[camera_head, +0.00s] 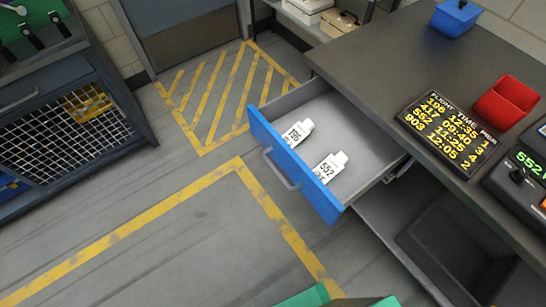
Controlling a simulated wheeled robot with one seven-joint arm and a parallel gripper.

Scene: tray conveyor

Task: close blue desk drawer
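The desk drawer with a blue front (258,130) is pulled out from the dark grey desk (390,52). A grey bar handle (279,170) is on the outer side of its front. Two white tags lie inside the drawer: one marked 196 (296,133) and one marked 552 (328,168). My gripper is not in view, and nothing touches the drawer handle.
On the desk are a flight-times board (446,131), a red bin (506,102) and a blue bin (455,17). A mesh-fronted cabinet (60,125) stands at left. Green edges (300,298) show at the bottom, cut off. Floor before the drawer is clear.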

